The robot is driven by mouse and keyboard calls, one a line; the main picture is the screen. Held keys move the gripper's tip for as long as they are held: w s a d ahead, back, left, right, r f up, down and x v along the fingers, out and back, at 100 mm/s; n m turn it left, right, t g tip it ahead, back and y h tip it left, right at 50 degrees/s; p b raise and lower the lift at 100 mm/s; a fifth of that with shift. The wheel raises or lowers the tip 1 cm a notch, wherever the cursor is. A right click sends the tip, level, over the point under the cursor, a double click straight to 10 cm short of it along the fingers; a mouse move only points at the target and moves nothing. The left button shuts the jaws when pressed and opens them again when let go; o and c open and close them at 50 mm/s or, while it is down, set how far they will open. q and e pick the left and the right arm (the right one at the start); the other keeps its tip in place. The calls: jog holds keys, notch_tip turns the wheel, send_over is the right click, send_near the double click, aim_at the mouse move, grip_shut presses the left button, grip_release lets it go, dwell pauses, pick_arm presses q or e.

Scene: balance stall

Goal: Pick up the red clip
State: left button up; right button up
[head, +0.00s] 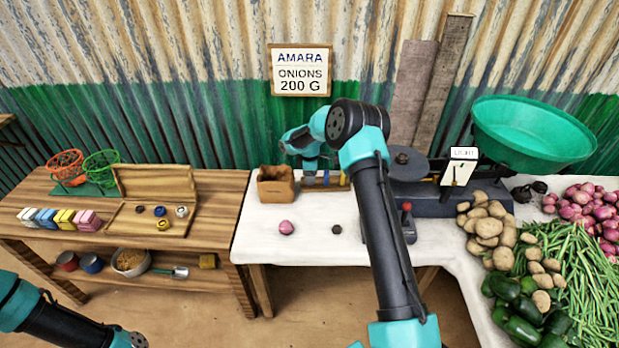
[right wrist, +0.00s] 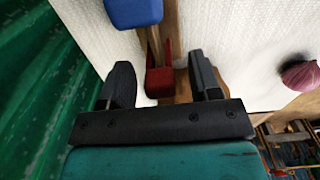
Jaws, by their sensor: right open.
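The red clip (right wrist: 159,80) shows in the right wrist view on a narrow wooden strip, its two prongs pointing away from my gripper. My right gripper (right wrist: 160,66) is open, with one black finger on each side of the clip and gaps between. Nothing is held. In the head view my right gripper (head: 310,178) is low over the back of the white table, right of a brown container; it hides the red clip there. My left arm shows at the lower left of the head view; its gripper is out of frame.
A blue clip (right wrist: 133,12) sits on the same strip, beyond the red one. The brown container (head: 277,187) stands close left of my right gripper. The scale (head: 435,197) with a green pan (head: 532,135) stands to the right. A red onion (head: 286,228) lies in front.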

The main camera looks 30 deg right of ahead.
jog(key=shift+f, duration=0.4)
jog(key=c, duration=1)
notch_tip(320, 180, up, 10)
jog(key=shift+r, duration=0.1)
dwell(0.4)
dwell(0.3)
